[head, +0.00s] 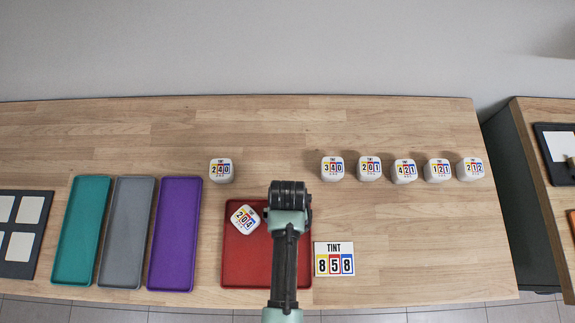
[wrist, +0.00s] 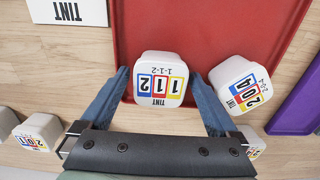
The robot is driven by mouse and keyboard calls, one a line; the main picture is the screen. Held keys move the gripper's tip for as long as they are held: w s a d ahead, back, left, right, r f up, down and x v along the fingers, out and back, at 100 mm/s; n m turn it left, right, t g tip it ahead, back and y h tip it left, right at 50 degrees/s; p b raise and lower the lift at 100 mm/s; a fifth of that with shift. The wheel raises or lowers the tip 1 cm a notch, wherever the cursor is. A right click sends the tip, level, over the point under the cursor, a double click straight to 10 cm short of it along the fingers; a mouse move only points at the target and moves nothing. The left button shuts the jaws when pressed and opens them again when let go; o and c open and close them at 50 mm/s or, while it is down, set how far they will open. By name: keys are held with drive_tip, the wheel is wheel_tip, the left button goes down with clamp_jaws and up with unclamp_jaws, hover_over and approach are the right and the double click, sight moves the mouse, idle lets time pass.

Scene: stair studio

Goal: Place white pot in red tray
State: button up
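A white pot (wrist: 160,78) labelled 112 sits between the two blue fingers of my gripper (wrist: 160,74) in the wrist view. The fingers stand apart on either side of it, with narrow gaps showing. The pot is over the edge of the red tray (wrist: 220,30); whether it rests on the tray floor is hard to tell. In the head view my gripper (head: 289,196) is above the back right part of the red tray (head: 245,268) and hides this pot. Another white pot (head: 245,217), labelled 204, lies turned in the tray's back left corner and also shows in the wrist view (wrist: 239,85).
A white pot (head: 221,170) labelled 240 stands behind the tray. Several white pots (head: 405,171) stand in a row at right. A TINT card (head: 334,260) reading 858 lies right of the red tray. Purple (head: 174,235), grey (head: 126,235) and teal (head: 81,232) trays lie left.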

wheel_tip(320, 180, up, 12)
drive_tip(key=w+d+r+t, duration=0.1)
drive_tip(key=w+r+t, duration=0.6)
drive_tip(key=w+r, duration=0.75)
drive_tip(key=w+r+t, duration=0.4)
drive_tip(key=r, duration=0.6)
drive_tip(key=w+r+t, duration=0.4)
drive_tip(key=r, duration=0.5)
drive_tip(key=s+r+t, duration=0.2)
drive_tip(key=r+t, duration=0.1)
drive_tip(key=r, duration=0.7)
drive_tip(key=s+r+t, duration=0.2)
drive_tip(key=r+t, duration=0.2)
drive_tip(key=r, duration=0.6)
drive_tip(key=s+r+t, duration=0.5)
drive_tip(key=s+r, duration=0.4)
drive_tip(key=r, duration=0.4)
drive_tip(key=shift+a+r, duration=0.35)
drive_tip(key=shift+a, duration=0.1)
